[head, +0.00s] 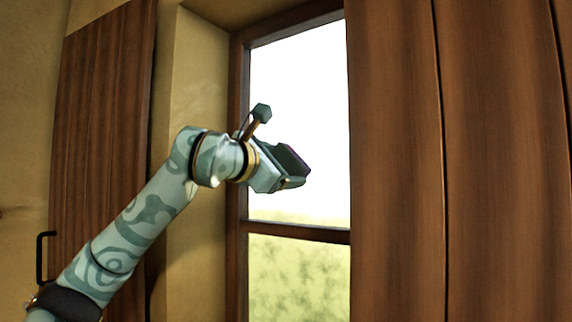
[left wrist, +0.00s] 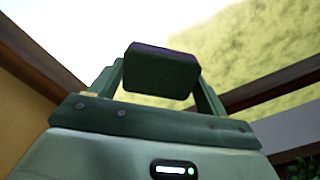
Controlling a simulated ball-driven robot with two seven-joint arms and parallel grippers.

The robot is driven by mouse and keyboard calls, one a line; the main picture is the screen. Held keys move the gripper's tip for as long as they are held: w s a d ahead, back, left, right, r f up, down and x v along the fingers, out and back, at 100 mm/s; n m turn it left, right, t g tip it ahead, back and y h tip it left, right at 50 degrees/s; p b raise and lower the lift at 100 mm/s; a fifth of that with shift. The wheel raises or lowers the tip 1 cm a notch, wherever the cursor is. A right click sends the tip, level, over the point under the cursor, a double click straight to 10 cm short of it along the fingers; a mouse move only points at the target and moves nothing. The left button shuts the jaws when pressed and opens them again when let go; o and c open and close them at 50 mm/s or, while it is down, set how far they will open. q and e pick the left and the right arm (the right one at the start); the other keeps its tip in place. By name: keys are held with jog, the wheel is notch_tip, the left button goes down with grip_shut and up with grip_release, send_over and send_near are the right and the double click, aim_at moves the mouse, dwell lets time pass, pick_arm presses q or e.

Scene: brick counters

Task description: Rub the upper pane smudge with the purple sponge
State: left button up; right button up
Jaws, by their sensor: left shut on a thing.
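My left gripper (head: 286,171) is raised in front of the upper pane (head: 305,90) of the window, over its lower part. It is shut on the purple sponge (head: 296,155), which looks very dark with a purple edge. In the left wrist view the sponge (left wrist: 161,74) sits between the two fingers of the gripper (left wrist: 160,84), its top edge purple. I cannot tell whether the sponge touches the glass. No smudge can be made out on the bright pane. My right gripper is not in view.
A wooden crossbar (head: 297,231) divides the upper pane from the lower pane (head: 298,275). A brown shutter (head: 395,160) stands right of the window, and another (head: 100,130) with a black handle (head: 41,258) is at the left. Plaster wall (head: 197,90) borders the frame.

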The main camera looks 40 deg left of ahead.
pick_arm(q)
jog(key=shift+s+d+f, duration=0.1)
jog(key=shift+s+d, duration=0.05)
jog(key=shift+s, duration=1.3)
jog(key=shift+s+d, duration=0.15)
jog(key=shift+s, duration=1.25)
jog(key=s, duration=0.3)
jog(key=shift+d+p, duration=0.2)
jog(key=shift+p, duration=0.2)
